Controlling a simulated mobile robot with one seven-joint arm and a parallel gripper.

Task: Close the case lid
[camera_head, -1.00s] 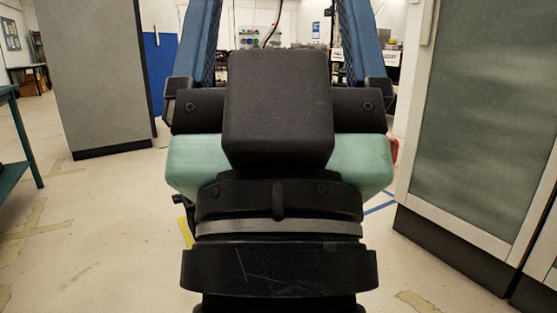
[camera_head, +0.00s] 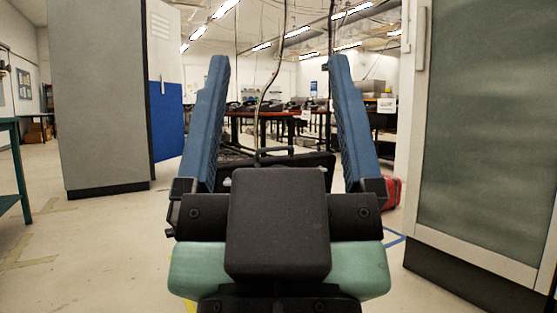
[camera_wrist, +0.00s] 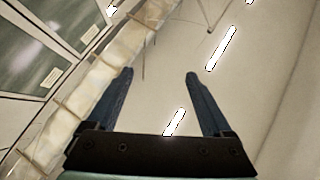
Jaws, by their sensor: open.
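My gripper (camera_head: 278,65) is open and empty, its two blue fingers pointing up in the middle of the head view. In the wrist view my gripper (camera_wrist: 160,75) also has its fingers apart, with nothing between them. No case lid can be clearly made out. A red object (camera_head: 392,193), possibly a case, sits on the floor behind the right finger and is partly hidden. A dark flat shape (camera_head: 300,160) shows low between the fingers, mostly hidden by my gripper; I cannot tell what it is.
A grey cabinet (camera_head: 98,100) stands at left, with a blue panel (camera_head: 167,122) beside it. A glass-fronted cabinet (camera_head: 487,120) is close on the right. A green table (camera_head: 14,165) is at the far left. Tables with dark devices (camera_head: 290,108) stand at the back. Open floor shows at left.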

